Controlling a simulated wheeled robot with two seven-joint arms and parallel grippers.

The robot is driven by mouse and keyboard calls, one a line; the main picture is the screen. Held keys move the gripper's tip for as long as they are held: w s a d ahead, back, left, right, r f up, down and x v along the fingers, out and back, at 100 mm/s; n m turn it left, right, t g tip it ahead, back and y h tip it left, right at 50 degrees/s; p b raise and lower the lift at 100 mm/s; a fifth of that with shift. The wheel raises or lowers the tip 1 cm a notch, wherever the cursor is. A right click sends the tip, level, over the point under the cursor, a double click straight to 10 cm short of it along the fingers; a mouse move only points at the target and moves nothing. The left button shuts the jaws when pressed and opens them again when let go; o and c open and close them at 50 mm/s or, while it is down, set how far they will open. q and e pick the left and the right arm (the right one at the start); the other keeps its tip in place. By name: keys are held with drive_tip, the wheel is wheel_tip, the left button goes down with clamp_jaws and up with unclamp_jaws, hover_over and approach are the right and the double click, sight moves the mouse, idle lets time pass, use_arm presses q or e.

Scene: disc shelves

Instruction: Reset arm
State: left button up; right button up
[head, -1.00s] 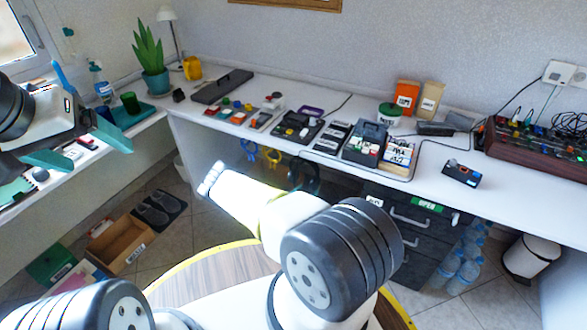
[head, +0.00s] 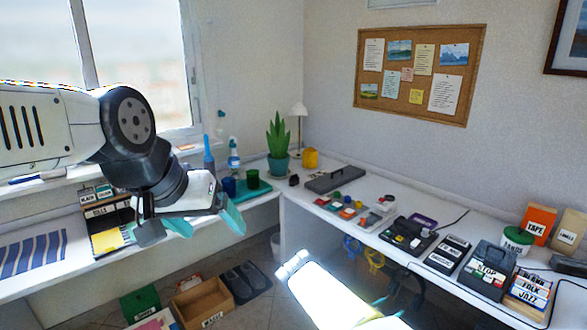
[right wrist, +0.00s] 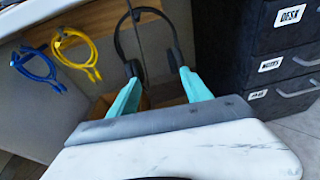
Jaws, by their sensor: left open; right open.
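My left gripper (head: 207,222) reaches in from the left in the head view. Its teal fingers are apart with nothing between them, above the floor in front of the left desk. My right arm shows brightly lit at the bottom middle of the head view. In the right wrist view my right gripper (right wrist: 158,84) has its two teal fingers spread and empty. They point toward black headphones (right wrist: 150,45) hanging under the desk. I cannot tell how far the fingertips are from them.
The long white desk (head: 345,240) holds several small devices, a tape box (head: 537,224) and a plant (head: 278,145). Blue cable (right wrist: 38,66) and yellow cable (right wrist: 75,50) hang beneath it. Black drawers (right wrist: 285,60) stand at right. A cardboard box (head: 203,302) is on the floor.

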drive_tip(key=s+r+m+g+y, duration=0.1)
drive_tip(key=s+r+m+g, duration=0.15)
drive_tip(key=r+m, duration=0.55)
drive_tip(key=s+a+r+m+g, duration=0.1)
drive_tip(key=r+m+g, duration=0.25)
drive_tip(key=r, duration=0.85)
drive_tip(key=s+r+m+g+y, duration=0.15)
drive_tip(key=r+m+g, duration=0.35)
drive_tip(key=r, duration=0.6)
drive_tip(key=s+a+r+m+t+y, duration=0.4)
drive_tip(key=s+a+r+y, duration=0.2)
drive_tip(key=s+a+r, duration=0.4)
drive_tip(key=s+a+r+m+t+y, duration=0.3)
drive_tip(key=s+a+r, duration=0.7)
drive_tip(key=s+r, duration=0.4)
wheel_tip(320, 180, up, 4)
drive_tip(key=m+y, duration=0.1)
drive_tip(key=y, duration=0.1)
drive_tip(key=shift+s+a+t+y, duration=0.3)
drive_tip(key=shift+s+t+y, duration=0.05)
drive_tip(key=shift+s+t, duration=0.05)
drive_tip(key=shift+f, duration=0.1)
